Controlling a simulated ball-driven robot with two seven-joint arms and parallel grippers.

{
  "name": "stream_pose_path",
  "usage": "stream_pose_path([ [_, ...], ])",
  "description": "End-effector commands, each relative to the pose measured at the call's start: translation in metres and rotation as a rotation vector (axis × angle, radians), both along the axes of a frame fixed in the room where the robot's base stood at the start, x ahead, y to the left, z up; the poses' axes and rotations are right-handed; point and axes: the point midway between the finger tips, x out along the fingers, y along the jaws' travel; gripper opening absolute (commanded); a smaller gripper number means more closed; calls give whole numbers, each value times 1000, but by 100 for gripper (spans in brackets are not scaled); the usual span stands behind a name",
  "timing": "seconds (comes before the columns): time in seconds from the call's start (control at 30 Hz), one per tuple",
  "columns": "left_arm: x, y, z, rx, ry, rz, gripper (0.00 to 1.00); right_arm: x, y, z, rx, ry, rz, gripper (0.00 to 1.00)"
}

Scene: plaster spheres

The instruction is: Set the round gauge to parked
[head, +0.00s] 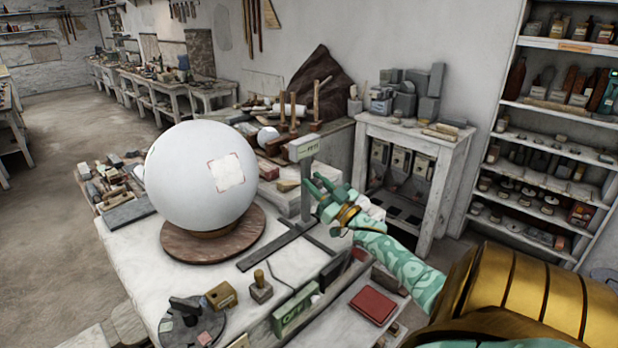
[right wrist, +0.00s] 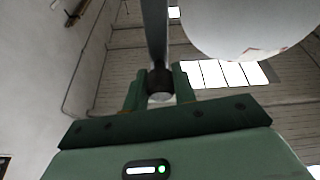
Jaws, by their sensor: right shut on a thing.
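A large white plaster sphere (head: 200,176) with a pale square patch rests on a round wooden turntable (head: 213,245); its underside also shows in the right wrist view (right wrist: 250,25). Right of it stands a grey upright post with a small lettered plate (head: 303,147) on top; I take this for the round gauge. My right gripper (head: 315,189) is at this post. In the right wrist view my gripper (right wrist: 158,92) is shut on a dark knob (right wrist: 160,78) at the end of a grey bar (right wrist: 155,30), apart from the sphere. The plate's lettering is too small to read.
The white worktable (head: 150,265) also bears a wooden-handled stamp (head: 261,287), a green block (head: 293,312) and a dark round disc (head: 190,325) near the front. A red book (head: 373,305) lies at the front right. A shelf unit (head: 545,110) stands right.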

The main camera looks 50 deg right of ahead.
Motion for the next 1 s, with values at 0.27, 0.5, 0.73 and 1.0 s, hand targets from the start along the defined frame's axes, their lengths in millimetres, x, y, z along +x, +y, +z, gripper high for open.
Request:
stream_pose_path([
  [0.27,0,0,0,0,-1,0,50,-1,-4,1,-1,1,-7,0],
  [0.5,0,0,0,0,-1,0,50,-1,-3,1,-1,0,-5,48],
  [0.73,0,0,-3,0,-1,0,50,-5,-3,-3,0,2,-5,48],
  [1.0,0,0,-2,0,-1,0,50,-59,1,-6,1,5,-5,48],
])
